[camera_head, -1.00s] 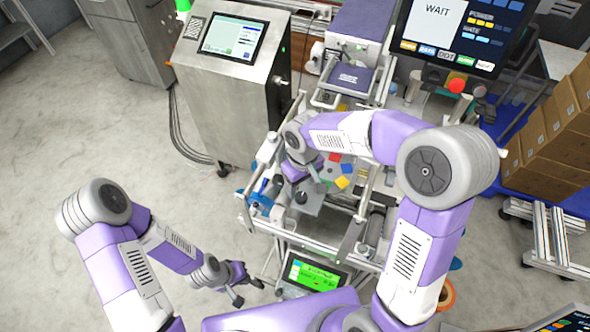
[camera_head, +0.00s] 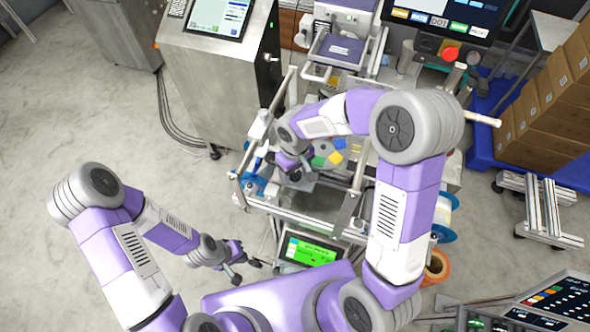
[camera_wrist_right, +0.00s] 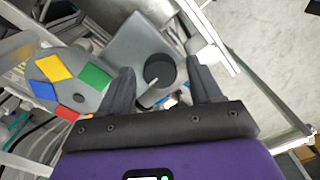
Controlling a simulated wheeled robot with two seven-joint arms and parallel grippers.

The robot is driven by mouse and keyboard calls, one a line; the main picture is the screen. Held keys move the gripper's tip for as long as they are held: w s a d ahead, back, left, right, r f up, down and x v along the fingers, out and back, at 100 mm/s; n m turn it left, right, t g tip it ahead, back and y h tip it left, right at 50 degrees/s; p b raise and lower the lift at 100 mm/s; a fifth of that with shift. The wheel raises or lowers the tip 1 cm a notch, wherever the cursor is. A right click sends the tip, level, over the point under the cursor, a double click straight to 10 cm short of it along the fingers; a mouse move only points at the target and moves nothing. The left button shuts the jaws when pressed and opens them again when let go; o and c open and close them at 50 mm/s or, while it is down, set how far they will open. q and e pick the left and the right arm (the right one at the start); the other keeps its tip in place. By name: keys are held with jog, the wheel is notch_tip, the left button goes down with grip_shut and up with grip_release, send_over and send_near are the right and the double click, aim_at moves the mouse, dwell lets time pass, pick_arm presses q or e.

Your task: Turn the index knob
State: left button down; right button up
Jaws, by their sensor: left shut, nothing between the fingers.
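The index knob (camera_wrist_right: 159,72) is a dark round knob with a light pointer, on a grey plate (camera_wrist_right: 130,42). In the right wrist view it lies between the spread fingers of my right gripper (camera_wrist_right: 161,78), with a gap on each side. Whether the fingers are level with the knob or above it, I cannot tell. In the head view my right gripper (camera_head: 291,163) is over the grey plate and mostly hides the knob. My left gripper (camera_head: 246,270) is shut and empty, low over the floor left of the machine.
A disc with coloured patches (camera_wrist_right: 70,78) is beside the knob. Metal frame rails (camera_head: 358,190) surround the work area. A green-lit display (camera_head: 310,251) is at the machine's front. A steel cabinet (camera_head: 215,75) stands behind left. The floor at left is clear.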

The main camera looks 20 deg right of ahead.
jog(key=c, duration=1)
jog(key=shift+n, duration=0.3)
jog(key=n+p, duration=0.1)
jog(key=n, duration=0.4)
jog(key=shift+r, duration=0.1)
jog(key=n+p, duration=0.2)
jog(key=n, duration=0.4)
jog(key=o, duration=1.1)
